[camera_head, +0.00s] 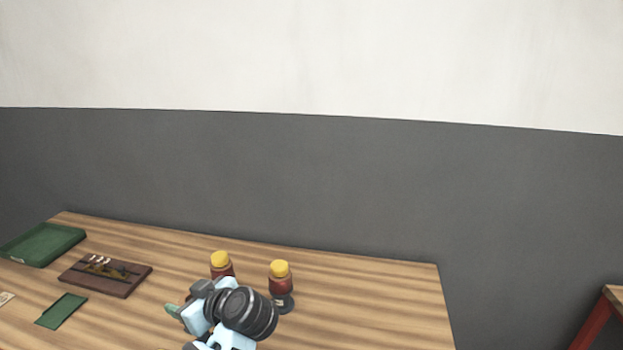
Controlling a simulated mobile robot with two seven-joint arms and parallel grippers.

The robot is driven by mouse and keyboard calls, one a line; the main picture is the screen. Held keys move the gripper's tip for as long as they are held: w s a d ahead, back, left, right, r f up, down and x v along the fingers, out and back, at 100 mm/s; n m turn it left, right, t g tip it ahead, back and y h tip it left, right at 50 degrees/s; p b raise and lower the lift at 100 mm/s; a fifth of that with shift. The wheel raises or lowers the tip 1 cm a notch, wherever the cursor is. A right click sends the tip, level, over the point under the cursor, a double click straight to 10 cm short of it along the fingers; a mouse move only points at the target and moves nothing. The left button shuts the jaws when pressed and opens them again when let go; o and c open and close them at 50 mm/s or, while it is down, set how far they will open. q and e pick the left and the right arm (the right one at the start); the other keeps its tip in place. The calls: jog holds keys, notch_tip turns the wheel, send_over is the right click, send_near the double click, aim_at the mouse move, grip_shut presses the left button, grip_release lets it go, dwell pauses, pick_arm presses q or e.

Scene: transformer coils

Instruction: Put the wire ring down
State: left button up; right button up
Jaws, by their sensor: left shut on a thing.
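My left gripper (178,311) is low in the view, at the front of the table, just left of and in front of two dark red coil posts with yellow tops. The left post (221,265) is partly hidden behind my wrist. The right post (281,282) stands upright on a dark round base. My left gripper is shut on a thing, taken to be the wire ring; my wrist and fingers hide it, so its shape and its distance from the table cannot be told. My right gripper is not in view.
The wooden table (380,290) is clear to the right of the posts. At left are a green tray (45,243), a brown board with small tools (104,276) and a flat green piece (62,311). A red-legged stand (592,325) is at far right.

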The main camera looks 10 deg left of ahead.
pick_arm(q)
jog(key=s+d+r+m+t+h, duration=0.3)
jog(key=s+d+m+t+h, duration=0.2)
jog(key=d, duration=0.4)
jog(key=s+m+t, duration=0.1)
jog(key=m, duration=0.1)
jog(key=shift+s+d+m+t+h, duration=0.2)
jog(key=shift+s+m+t+h, duration=0.1)
jog(key=shift+h, duration=0.1)
